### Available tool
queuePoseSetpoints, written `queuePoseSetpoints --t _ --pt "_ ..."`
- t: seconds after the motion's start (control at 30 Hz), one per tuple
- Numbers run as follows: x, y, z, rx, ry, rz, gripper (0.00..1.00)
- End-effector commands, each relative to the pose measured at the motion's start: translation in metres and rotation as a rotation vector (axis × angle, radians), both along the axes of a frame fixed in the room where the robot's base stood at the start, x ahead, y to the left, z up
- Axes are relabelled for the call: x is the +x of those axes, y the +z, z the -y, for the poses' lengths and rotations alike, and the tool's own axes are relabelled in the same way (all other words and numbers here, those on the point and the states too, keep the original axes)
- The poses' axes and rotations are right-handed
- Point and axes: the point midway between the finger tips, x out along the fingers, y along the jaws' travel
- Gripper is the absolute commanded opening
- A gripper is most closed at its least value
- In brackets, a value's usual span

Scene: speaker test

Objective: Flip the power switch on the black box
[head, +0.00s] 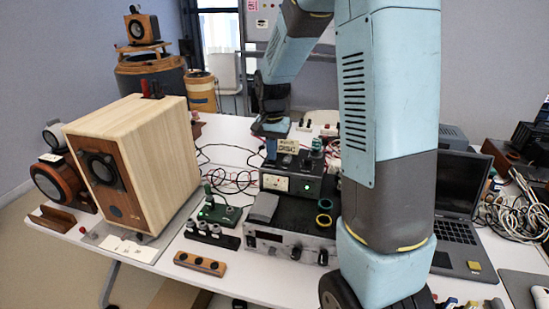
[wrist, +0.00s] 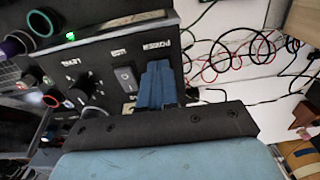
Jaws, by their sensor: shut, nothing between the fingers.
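In the head view my gripper (head: 271,150) is above the box's left rear part, and the switch is not clearly visible.
A wooden speaker (head: 150,160) stands on the left. A silver-fronted unit (head: 285,246) sits below the box, and a laptop (head: 455,225) is on the right.

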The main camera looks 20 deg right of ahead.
Motion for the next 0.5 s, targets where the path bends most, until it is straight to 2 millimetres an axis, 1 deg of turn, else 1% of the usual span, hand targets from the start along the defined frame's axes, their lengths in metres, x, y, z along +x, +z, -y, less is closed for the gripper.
queuePoseSetpoints --t 0.23,0.5 --pt "0.0 -0.001 0.0 0.0 0.0 0.0 0.0" --pt "0.0 0.016 0.0 0.0 0.0 0.001 0.0"
